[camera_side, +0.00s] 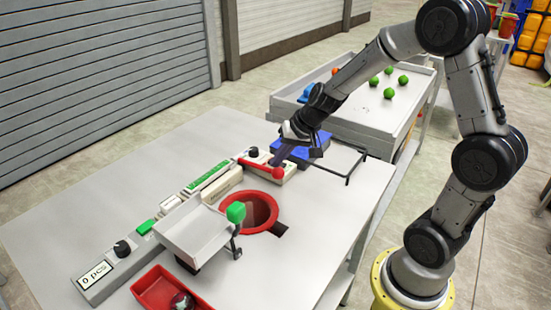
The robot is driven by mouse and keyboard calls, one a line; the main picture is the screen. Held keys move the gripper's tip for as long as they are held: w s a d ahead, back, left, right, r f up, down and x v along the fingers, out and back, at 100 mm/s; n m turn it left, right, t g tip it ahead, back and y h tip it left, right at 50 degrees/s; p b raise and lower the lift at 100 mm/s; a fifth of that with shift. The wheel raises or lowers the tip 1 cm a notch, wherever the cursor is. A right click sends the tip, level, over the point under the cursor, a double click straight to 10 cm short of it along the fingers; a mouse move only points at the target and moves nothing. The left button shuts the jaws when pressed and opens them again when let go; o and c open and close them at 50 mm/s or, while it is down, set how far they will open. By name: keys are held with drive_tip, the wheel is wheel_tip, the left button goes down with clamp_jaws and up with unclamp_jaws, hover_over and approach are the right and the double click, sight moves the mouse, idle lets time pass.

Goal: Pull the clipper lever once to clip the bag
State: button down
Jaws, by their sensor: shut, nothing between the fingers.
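The clipper lever (260,168) is a red bar with a round red knob at its right end, lying beside a pale block at the back of the table. My gripper (279,161) is shut and empty, pointing down right behind the knob. I cannot tell whether its fingers touch the lever. A red funnel ring (234,199) is set in the table in front of the lever, with a brownish inside. No bag can be made out clearly.
A control strip (120,262) reads "0 pcs". A red bin (160,285) sits at the front. Blue parts and a black wire frame (345,165) are right of my gripper. A ball-holding table stands behind.

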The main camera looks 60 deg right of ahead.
drive_tip(key=shift+s+f, duration=0.2)
drive_tip(key=shift+f, duration=0.25)
idle(0.7)
drive_tip(key=shift+r, duration=0.1)
drive_tip(key=shift+w+r, duration=0.25)
drive_tip(key=shift+r, duration=0.5)
drive_tip(key=shift+w+r, duration=0.25)
drive_tip(key=shift+r, duration=0.55)
drive_tip(key=shift+w+r, duration=0.25)
drive_tip(key=shift+r, duration=0.5)
drive_tip(key=shift+w+r, duration=0.25)
drive_tip(key=shift+r, duration=0.55)
drive_tip(key=shift+w+r, duration=0.25)
drive_tip(key=shift+r, duration=0.6)
drive_tip(key=shift+w+r, duration=0.25)
drive_tip(key=shift+r, duration=0.55)
